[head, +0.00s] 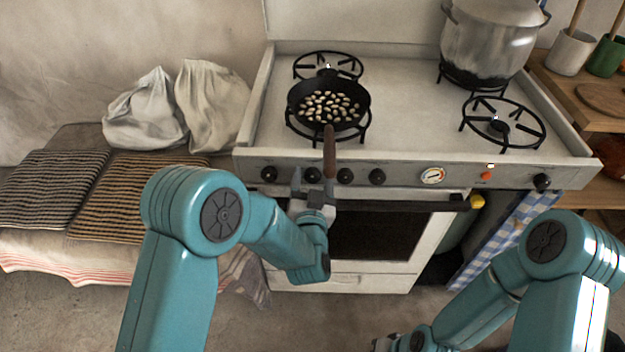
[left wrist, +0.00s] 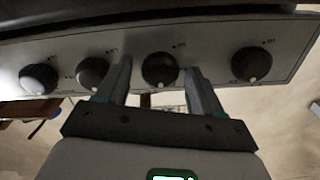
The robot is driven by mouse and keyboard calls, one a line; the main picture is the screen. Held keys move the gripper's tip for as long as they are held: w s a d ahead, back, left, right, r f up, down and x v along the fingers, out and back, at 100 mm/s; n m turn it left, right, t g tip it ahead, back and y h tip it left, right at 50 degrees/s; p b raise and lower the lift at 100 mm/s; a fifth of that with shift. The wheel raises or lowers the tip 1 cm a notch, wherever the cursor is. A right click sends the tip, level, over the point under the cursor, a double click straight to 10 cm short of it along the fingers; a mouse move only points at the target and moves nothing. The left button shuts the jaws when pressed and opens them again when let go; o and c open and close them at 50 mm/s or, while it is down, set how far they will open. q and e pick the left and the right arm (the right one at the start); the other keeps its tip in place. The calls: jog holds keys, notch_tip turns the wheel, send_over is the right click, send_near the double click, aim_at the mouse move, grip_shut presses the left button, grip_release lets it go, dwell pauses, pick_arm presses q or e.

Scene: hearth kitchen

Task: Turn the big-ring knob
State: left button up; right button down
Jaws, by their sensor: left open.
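The stove's front panel has a row of black knobs: a far-left knob (head: 269,174), a second knob (head: 312,174), a third (head: 345,176) and a fourth (head: 377,177). Another knob (head: 542,182) sits alone at the right end. No readable label shows which is the big-ring knob. My left gripper (head: 313,186) is open in front of the second knob. In the left wrist view its fingers (left wrist: 160,88) stand either side of a knob (left wrist: 160,68); contact cannot be told. My right gripper (head: 386,343) is low at the bottom edge, mostly hidden.
A black pan (head: 329,103) of pale, bean-like pieces sits on the front-left burner, its handle (head: 329,150) reaching over the panel near my left gripper. A large pot (head: 488,42) stands at the back right. The oven door handle (head: 420,206) runs below the knobs.

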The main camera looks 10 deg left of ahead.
pick_arm(q)
jog(key=c, duration=1.1)
jog(key=shift+o, duration=0.2)
jog(key=shift+f+n+b, duration=0.15)
jog(key=shift+n+b, duration=0.25)
jog(key=shift+b, duration=0.2)
jog(key=n+b, duration=1)
jog(key=b, duration=0.5)
jog(key=shift+a+f+n, duration=0.1)
jog(key=shift+a+n, duration=0.05)
jog(key=shift+n, duration=0.15)
jog(key=shift+n+b, duration=1)
jog(key=shift+b, duration=0.1)
jog(key=shift+r+n, duration=0.2)
jog(key=shift+n, duration=0.1)
